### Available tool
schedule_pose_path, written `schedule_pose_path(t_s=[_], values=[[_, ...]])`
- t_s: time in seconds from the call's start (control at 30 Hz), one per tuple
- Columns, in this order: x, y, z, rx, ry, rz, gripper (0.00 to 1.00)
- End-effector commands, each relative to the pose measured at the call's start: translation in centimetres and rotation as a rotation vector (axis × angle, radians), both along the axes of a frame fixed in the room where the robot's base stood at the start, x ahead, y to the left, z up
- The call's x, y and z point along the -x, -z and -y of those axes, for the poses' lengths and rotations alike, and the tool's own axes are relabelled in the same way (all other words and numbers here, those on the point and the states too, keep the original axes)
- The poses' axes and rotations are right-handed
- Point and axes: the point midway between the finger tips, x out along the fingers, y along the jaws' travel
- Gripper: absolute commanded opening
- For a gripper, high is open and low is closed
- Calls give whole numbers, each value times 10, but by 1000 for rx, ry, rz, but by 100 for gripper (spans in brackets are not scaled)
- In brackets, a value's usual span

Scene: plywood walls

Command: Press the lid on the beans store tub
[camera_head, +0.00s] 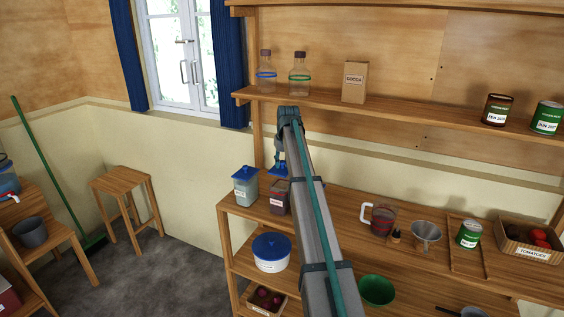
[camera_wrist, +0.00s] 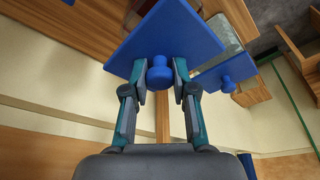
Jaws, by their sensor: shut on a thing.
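A blue square lid (camera_wrist: 165,40) with a round knob fills the upper middle of the wrist view. My gripper (camera_wrist: 160,72) is shut on the knob, one finger on each side. In the head view the beans tub (camera_head: 279,201), clear with dark red contents, stands on the counter, partly behind my arm. The lid (camera_head: 279,171) shows as a bit of blue at the tub's top, beneath my gripper (camera_head: 281,163). I cannot tell whether the lid touches the rim or sits just above it. Some dark red shows past the lid's edge in the wrist view.
A pale-filled tub (camera_head: 245,191) with a blue lid stands close on the left; its lid (camera_wrist: 226,74) shows right of mine in the wrist view. A measuring jug (camera_head: 382,220), a funnel (camera_head: 426,234) and a can (camera_head: 468,235) stand to the right. The upper shelf (camera_head: 400,105) overhangs the counter.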

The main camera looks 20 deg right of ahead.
Motion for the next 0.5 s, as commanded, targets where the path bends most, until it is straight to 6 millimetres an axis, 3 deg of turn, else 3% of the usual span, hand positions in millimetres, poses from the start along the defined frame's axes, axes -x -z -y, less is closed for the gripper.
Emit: schedule_pose_path(t_s=[0.5], values=[[0,44,0,0,0,0,3]])
